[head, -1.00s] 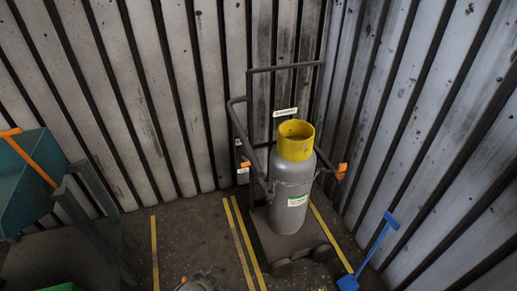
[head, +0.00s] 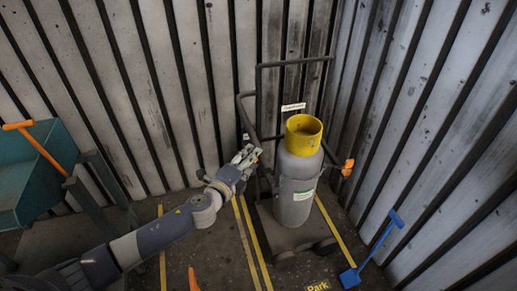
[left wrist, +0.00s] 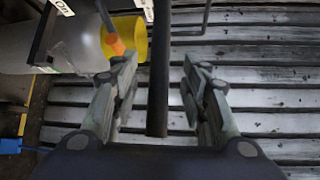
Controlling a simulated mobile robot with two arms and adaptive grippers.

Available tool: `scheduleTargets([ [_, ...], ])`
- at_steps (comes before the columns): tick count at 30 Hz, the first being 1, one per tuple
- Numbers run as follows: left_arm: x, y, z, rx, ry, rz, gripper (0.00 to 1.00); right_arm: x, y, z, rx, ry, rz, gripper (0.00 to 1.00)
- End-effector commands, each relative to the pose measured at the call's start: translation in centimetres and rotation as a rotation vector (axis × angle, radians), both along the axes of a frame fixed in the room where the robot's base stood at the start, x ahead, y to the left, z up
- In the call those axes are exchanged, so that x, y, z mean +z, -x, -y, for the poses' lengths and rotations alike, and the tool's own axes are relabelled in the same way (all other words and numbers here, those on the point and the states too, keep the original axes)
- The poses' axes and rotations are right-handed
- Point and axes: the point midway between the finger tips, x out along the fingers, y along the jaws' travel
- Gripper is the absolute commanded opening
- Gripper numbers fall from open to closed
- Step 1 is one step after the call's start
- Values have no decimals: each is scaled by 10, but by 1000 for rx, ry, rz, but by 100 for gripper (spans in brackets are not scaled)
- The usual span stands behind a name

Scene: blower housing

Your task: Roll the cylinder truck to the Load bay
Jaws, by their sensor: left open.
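The cylinder truck (head: 290,238) stands in the wall corner, with a dark tube frame, a low base plate and orange grips. It carries an upright grey cylinder (head: 294,203) with a yellow collar (head: 303,135). My left gripper (head: 254,156) is at the left side of the truck's frame, by the left orange grip. In the left wrist view my left gripper (left wrist: 160,84) is open, with a dark bar of the truck (left wrist: 159,55) showing between its fingers. I cannot tell whether they touch it. My right gripper is not in view. No Load bay marking shows.
Corrugated walls close in behind and right. Yellow floor lines (head: 244,245) flank the truck, with "Park" (head: 318,286) lettered in front. A blue shovel (head: 371,253) leans at the right wall. A teal bin (head: 25,180) with an orange handle stands left.

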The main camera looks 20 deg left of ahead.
Motion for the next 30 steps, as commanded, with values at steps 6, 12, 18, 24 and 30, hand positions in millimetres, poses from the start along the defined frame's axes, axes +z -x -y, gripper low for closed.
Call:
scheduleTargets([
  [6, -4, -34, 7, 1, 1, 1, 41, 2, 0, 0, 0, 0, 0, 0],
  [12, -7, -53, 10, 1, 2, 0, 41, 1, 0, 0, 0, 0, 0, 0],
  [18, -9, -60, 11, 1, 1, 0, 41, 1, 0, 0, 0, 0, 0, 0],
  [24, -9, -61, 11, 1, 2, -1, 41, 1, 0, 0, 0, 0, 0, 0],
  [30, -9, -60, 11, 1, 2, -1, 7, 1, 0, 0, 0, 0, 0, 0],
])
